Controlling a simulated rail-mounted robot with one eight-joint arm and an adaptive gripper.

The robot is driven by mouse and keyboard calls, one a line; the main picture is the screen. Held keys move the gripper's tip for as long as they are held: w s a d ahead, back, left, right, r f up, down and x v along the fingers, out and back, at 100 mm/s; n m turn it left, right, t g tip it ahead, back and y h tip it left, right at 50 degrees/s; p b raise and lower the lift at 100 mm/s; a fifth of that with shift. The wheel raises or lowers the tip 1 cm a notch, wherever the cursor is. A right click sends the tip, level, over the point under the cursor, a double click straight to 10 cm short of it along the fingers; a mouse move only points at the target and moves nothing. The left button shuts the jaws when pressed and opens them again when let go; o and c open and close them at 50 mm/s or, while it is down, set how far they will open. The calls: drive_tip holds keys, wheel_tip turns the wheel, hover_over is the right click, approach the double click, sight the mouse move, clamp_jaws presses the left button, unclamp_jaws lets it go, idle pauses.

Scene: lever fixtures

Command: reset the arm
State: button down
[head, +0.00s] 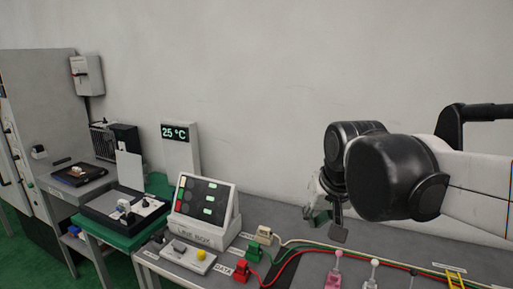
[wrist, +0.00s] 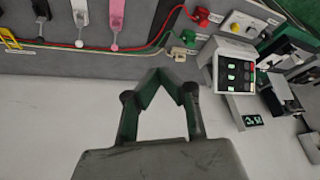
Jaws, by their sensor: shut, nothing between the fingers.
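My arm (head: 395,178) reaches in from the right of the head view, over the grey bench. My gripper (wrist: 168,76) shows in the middle of the wrist view, its dark green fingers converging at the tips with nothing between them. In the head view my gripper (head: 328,222) hangs low under the dark wrist joint, partly hidden by it. It is apart from the levers and connectors on the bench.
The grey bench (head: 300,212) holds a display panel (head: 205,199), a yellow-button box (head: 188,256), red (head: 241,271) and green (head: 264,235) connectors, and pink (head: 335,270) and white (head: 372,270) levers. Cables cross it. A white wall stands behind.

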drive_tip(key=s+d+f+t, duration=0.1)
drive_tip(key=s+d+f, duration=0.2)
drive_tip(key=s, duration=0.4)
drive_tip(key=s+d+f, duration=0.3)
drive_tip(key=s+f, duration=0.2)
drive_tip(key=s, duration=0.2)
drive_tip(key=shift+d+t+h, duration=0.4)
